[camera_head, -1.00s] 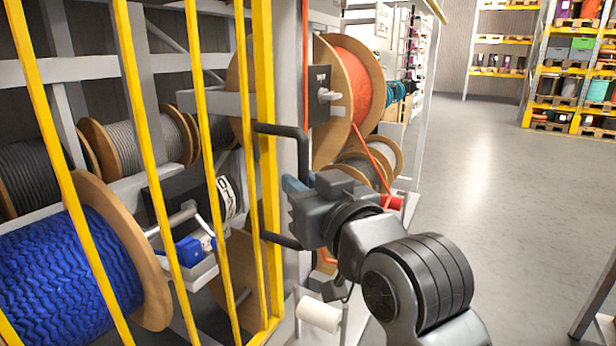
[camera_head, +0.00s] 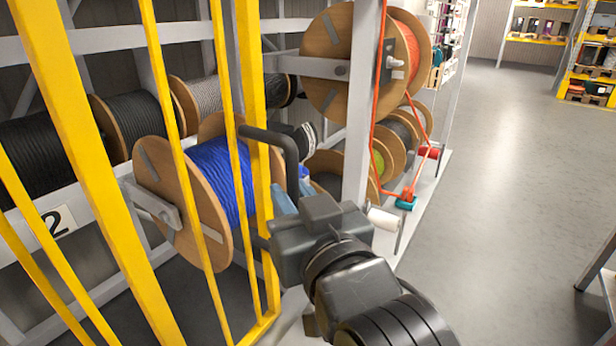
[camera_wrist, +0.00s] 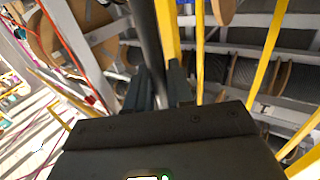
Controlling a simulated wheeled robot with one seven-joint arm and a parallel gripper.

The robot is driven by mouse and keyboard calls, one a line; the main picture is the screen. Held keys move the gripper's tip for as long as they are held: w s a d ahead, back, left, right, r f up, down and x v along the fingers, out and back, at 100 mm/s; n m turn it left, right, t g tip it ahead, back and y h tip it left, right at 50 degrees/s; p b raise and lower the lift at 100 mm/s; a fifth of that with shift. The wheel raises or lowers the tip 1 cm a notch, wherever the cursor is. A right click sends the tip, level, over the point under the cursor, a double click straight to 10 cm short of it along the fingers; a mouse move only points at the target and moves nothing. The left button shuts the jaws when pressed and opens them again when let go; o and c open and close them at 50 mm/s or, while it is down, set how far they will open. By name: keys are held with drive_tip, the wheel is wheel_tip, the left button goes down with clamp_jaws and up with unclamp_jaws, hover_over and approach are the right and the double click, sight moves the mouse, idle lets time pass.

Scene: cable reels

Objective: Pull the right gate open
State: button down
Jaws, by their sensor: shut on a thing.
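The yellow barred gate (camera_head: 247,60) stands in front of the reel rack in the head view. Its right edge post is apart from the grey rack upright (camera_head: 362,100). A black bar handle (camera_head: 290,155) sticks out from that edge post. My gripper (camera_head: 287,197) is shut on the handle's upright part, and my wrist hides the lower part of the grip. In the wrist view the dark handle (camera_wrist: 148,45) runs between my two fingers (camera_wrist: 160,88), with the gate's yellow post (camera_wrist: 169,30) just behind it.
Behind the bars are a blue cable reel (camera_head: 215,170) and several black and grey reels. An orange reel (camera_head: 405,55) hangs right of the upright, its orange cable running down. Open grey floor (camera_head: 500,170) lies to the right.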

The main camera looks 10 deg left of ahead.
drive_tip(key=shift+s+a, duration=0.25)
drive_tip(key=shift+s, duration=0.4)
drive_tip(key=shift+s+a, duration=0.2)
drive_tip(key=shift+s, duration=0.4)
drive_tip(key=c, duration=1.2)
unclamp_jaws()
drive_tip(key=shift+o, duration=0.2)
drive_tip(key=b+v, duration=0.1)
drive_tip(key=v, duration=0.7)
drive_tip(key=shift+w, duration=0.1)
